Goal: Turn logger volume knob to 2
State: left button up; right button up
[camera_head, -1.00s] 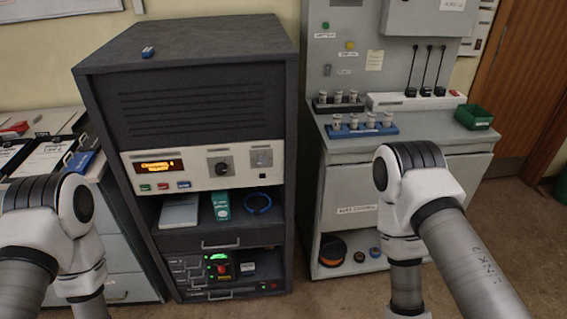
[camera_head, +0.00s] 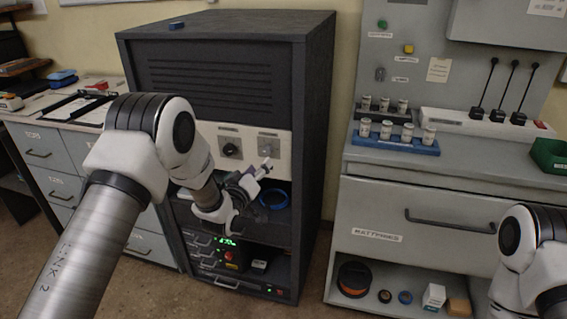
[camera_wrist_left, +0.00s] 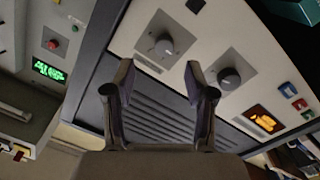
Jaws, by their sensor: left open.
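My left gripper (camera_head: 266,166) is open and empty, just in front of the panel's right part, below the pale knob. My right gripper is out of view.
Below the panel, an open shelf holds a blue ring (camera_head: 274,199); my left arm hides much of the shelf. A lower unit has a green display (camera_head: 227,241) and red button. A grey bench (camera_head: 420,190) with a blue vial rack (camera_head: 396,142) stands to the right.

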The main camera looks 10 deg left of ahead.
aim_at(266, 151)
pick_arm(q)
jog(key=w, duration=0.7)
jog(key=shift+w+a+r+p, duration=0.1)
jog(key=shift+w+a+p, duration=0.15)
jog(key=shift+w+p, duration=0.15)
grip_shut()
